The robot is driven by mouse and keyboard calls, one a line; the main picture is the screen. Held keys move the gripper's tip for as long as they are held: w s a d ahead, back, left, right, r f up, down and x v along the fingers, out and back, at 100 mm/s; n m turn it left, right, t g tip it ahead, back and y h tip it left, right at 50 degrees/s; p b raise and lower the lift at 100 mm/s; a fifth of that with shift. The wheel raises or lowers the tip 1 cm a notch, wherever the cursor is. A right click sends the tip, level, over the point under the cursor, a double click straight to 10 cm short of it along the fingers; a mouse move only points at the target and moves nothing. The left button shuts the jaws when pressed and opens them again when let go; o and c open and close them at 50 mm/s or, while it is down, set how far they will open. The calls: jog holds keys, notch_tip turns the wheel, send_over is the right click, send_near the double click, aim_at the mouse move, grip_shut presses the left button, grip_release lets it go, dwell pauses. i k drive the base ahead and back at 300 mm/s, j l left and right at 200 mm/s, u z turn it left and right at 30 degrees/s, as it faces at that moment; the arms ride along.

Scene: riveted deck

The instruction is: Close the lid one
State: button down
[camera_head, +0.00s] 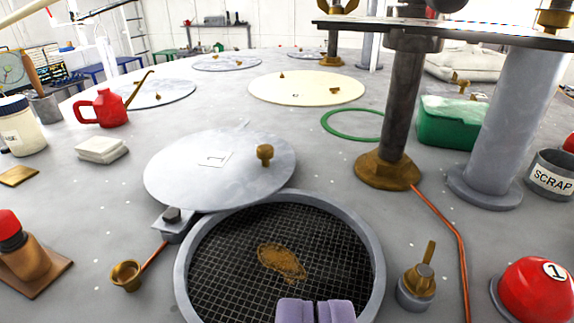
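Lid one is a round pale grey plate (192,185) with a paper label marked 1 and a brass knob (264,153) near its right side. It lies swung off to the far left of a round hatch opening, overlapping only the far edge of its grey rim (378,262). A block with a dark bolt (172,222) sits at the lid's near left edge, beside the rim. Dark mesh with a rusty brown patch (282,262) shows inside the opening. My gripper (316,308) shows two lavender fingers side by side over the near part of the opening, shut, with nothing visible between them.
A brass fitting (418,282) stands right of the hatch, near a copper pipe (452,232) and red ball (537,290). A dark post (398,110) rises behind right. A brass cup (127,275) stands left. Other round lids (307,88) lie farther back.

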aim_at(215, 170)
jog(key=i+j, duration=0.15)
jog(key=j, duration=0.15)
jog(key=i+j, duration=0.2)
jog(key=j, duration=0.15)
jog(key=i+j+z, duration=0.1)
jog(key=j, duration=0.2)
jog(key=i+j, duration=0.25)
jog(key=j+z, duration=0.05)
jog(key=j, duration=0.05)
